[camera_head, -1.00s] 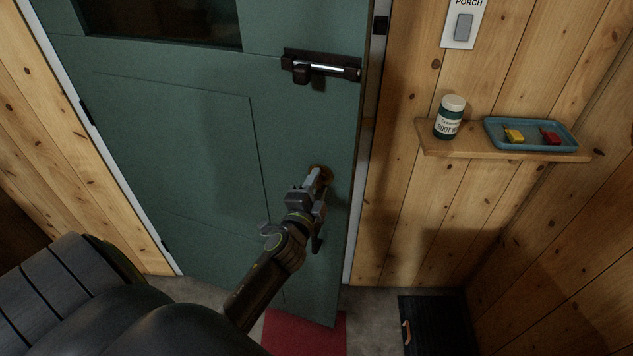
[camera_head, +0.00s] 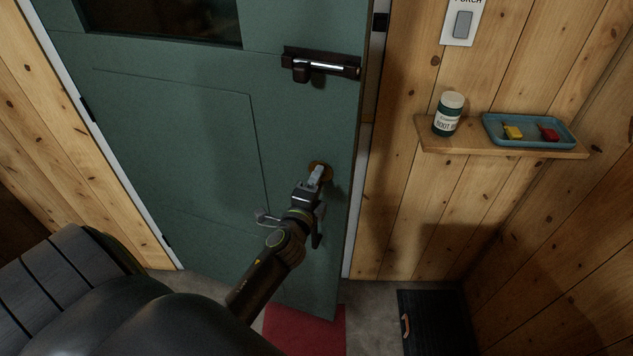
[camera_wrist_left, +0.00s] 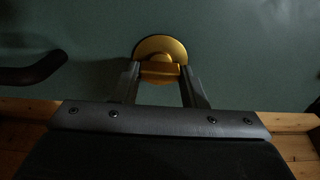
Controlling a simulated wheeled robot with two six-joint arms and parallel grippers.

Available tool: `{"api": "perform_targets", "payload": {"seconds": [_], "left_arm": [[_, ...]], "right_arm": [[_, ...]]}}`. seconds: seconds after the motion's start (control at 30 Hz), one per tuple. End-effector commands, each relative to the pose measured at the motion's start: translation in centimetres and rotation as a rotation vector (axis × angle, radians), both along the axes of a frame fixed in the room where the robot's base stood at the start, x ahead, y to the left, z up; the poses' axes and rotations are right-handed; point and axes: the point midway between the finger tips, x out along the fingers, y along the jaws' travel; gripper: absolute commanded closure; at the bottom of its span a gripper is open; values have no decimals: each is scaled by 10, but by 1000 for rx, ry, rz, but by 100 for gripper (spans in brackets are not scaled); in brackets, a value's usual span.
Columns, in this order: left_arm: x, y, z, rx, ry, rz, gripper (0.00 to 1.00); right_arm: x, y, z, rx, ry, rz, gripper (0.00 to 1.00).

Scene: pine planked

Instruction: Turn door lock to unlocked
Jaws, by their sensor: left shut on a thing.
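The green door (camera_head: 180,130) fills the left and middle of the head view. The door lock is a round brass plate (camera_head: 318,167) low on the door's right side, partly covered by my left gripper (camera_head: 316,178). In the left wrist view the brass lock (camera_wrist_left: 160,48) has a thumb piece (camera_wrist_left: 160,71) that lies across between my fingertips. The left gripper (camera_wrist_left: 160,80) is shut on this thumb piece, one finger at each end. My right gripper is in neither view.
A black slide bolt (camera_head: 320,64) is higher on the door. A lever handle (camera_head: 267,217) sits beside my left wrist; a dark bar (camera_wrist_left: 35,70) shows in the wrist view. At right, a shelf (camera_head: 440,146) holds a bottle (camera_head: 448,114) and a blue tray (camera_head: 528,144).

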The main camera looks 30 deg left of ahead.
Motion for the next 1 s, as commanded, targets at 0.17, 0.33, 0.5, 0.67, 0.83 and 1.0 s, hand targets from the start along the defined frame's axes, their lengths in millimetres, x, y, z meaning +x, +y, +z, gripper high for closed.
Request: {"api": "perform_targets", "payload": {"seconds": [0.17, 0.33, 0.5, 0.67, 0.83, 1.0], "left_arm": [[0, 0, -1, 2, 3, 0, 57], [0, 0, -1, 2, 1, 0, 40], [0, 0, 0, 1, 1, 0, 40], [-5, -1, -1, -1, 2, 0, 40], [-27, -7, -2, -3, 2, 2, 40], [-61, -15, -2, -4, 3, 3, 40]], "right_arm": [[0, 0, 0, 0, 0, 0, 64], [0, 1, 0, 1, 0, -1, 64], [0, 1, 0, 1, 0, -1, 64], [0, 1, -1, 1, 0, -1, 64], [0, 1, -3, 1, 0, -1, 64], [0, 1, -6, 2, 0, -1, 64]]}}
